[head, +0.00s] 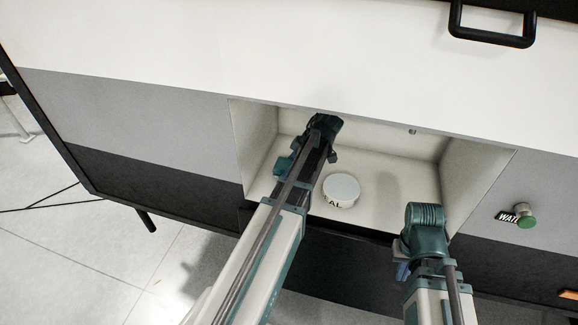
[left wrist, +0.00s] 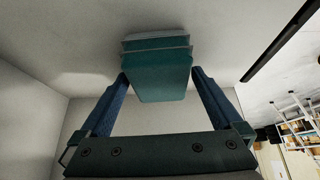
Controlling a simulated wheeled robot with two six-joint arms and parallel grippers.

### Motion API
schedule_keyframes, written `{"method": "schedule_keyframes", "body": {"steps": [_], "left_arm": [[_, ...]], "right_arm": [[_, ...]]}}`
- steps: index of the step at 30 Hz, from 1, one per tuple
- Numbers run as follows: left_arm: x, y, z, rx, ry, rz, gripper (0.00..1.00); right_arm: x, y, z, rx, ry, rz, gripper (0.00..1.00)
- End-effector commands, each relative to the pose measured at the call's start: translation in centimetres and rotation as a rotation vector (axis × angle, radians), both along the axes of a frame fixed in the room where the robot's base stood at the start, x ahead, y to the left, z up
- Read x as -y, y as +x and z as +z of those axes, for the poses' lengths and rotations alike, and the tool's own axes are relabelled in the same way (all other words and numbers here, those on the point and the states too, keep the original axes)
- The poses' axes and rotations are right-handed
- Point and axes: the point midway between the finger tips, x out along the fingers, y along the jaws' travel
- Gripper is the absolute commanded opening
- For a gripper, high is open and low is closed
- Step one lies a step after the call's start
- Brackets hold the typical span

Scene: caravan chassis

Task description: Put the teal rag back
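The teal rag (left wrist: 158,75) shows in the left wrist view as a folded block with pale-edged layers. It lies between the fingertips of my left gripper (left wrist: 160,82), with its sides at or very near both tips. I cannot tell whether the fingers press on it or only stand around it. In the head view my left gripper (head: 285,165) reaches into the pale open recess (head: 255,140), and the arm hides the rag there. My right gripper (head: 403,270) is at the recess's front right, with its fingertips mostly hidden.
A round white tub with partly hidden lettering (head: 341,187) stands on the recess floor, just right of my left arm. A black handle (head: 492,34) is above.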

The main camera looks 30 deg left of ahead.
Motion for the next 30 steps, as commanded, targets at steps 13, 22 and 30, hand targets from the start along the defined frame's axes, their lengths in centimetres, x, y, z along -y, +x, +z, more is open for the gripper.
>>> {"method": "schedule_keyframes", "body": {"steps": [13,22,30], "left_arm": [[0.6,0.2,1.6,0.0,0.0,-0.001,1.0],[2.6,0.6,5.4,0.0,0.0,-0.001,1.0],[3.7,0.9,6.8,0.0,0.0,0.0,1.0]], "right_arm": [[0.0,0.0,1.6,0.0,0.0,0.0,0.0],[0.0,0.0,5.4,0.0,0.0,0.002,0.0],[0.0,0.0,6.8,0.0,0.0,0.002,0.0]]}}
